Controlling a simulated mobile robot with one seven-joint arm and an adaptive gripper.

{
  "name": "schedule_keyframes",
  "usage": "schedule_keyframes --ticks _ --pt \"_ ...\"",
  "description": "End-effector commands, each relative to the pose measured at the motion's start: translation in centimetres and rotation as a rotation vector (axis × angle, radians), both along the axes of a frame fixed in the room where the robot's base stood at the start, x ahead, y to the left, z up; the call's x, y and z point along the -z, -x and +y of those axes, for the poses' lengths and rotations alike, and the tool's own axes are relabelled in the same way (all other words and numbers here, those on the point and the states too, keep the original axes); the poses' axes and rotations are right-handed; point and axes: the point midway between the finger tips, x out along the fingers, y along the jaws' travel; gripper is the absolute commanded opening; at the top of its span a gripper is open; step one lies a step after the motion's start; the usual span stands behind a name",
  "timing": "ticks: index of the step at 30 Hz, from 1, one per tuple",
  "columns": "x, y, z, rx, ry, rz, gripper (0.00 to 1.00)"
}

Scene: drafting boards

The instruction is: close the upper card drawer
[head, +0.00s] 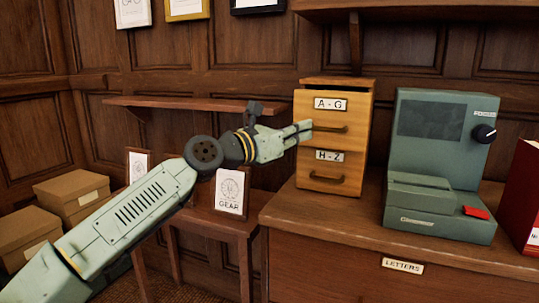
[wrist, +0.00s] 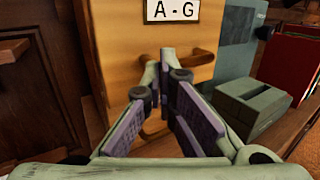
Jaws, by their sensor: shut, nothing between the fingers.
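The small wooden card cabinet (head: 368,130) stands on the desk with two labelled drawers. The upper card drawer (head: 304,110), marked A-G, has a dark wooden handle; its front also shows in the wrist view (wrist: 118,45). The lower drawer (head: 308,187) is marked H-Z and looks shut. My gripper (head: 308,127) is shut and empty, at the left part of the upper handle. In the wrist view its fingertips (wrist: 167,57) meet in front of the drawer front, beside the handle (wrist: 203,57); contact is unclear.
A grey-green machine (head: 432,140) with a red key stands close right of the cabinet, and a red binder (head: 525,195) is at the far right. A wall shelf (head: 170,103) is behind my arm. A side table (head: 215,222) holds a framed card below it.

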Motion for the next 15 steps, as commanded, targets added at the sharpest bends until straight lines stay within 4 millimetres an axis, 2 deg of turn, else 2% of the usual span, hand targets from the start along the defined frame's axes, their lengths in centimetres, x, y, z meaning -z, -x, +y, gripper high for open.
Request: schedule_keyframes --ticks 6,15 --pt "0.0 -2.6 -1.0 0.003 0.001 0.001 0.0" --pt "0.0 -4.2 -1.4 0.001 0.0 0.0 0.0"
